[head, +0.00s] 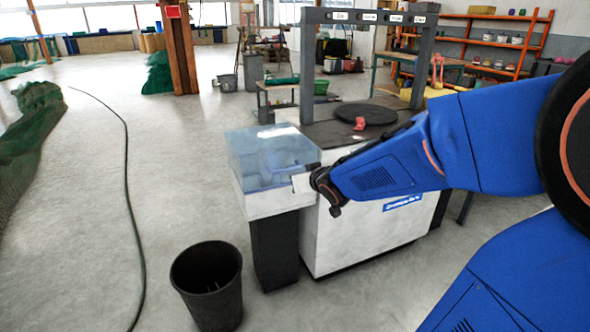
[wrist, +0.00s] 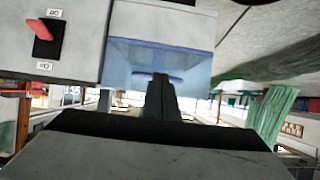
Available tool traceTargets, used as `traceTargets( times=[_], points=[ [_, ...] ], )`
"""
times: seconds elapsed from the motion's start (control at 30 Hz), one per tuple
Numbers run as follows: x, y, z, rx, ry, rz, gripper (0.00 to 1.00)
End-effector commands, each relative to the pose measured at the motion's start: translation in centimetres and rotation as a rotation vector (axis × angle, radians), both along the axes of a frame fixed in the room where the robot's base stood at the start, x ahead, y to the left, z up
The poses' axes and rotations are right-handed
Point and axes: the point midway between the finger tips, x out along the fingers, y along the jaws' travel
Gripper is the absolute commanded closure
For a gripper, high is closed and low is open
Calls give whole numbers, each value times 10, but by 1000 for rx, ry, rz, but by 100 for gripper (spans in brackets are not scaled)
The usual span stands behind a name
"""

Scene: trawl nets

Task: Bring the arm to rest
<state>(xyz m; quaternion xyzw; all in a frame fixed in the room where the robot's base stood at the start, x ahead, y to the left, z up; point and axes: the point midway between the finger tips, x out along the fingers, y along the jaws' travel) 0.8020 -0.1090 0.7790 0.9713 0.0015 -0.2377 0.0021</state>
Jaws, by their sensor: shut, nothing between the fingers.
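My blue arm (head: 400,160) reaches from the right across the front of a white machine. Its dark wrist end (head: 326,186) is beside a clear-topped box (head: 272,160). In the wrist view my gripper (wrist: 161,80) is shut and empty, its dark fingers together in front of the bluish clear side of that box (wrist: 120,62). The fingers look apart from the box, but the gap is hard to judge. In the head view the fingertips are hard to make out.
The box stands on a dark post (head: 273,250) against the white machine (head: 350,240). A black bin (head: 208,290) stands in front. A red switch (wrist: 42,29) shows on a grey panel in the wrist view. A hose (head: 128,180) lies left on open floor; green net (head: 25,135) lies beyond.

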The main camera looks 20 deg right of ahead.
Motion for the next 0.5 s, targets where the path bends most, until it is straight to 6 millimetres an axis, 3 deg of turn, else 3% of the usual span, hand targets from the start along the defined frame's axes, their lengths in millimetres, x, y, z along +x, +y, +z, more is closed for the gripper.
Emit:
traceTargets(
  times=[0.37,0.5],
  points=[
    [-13,-1,-4,-4,7,-8,100],
    [-35,-6,0,-29,57,-46,100]
  ],
)
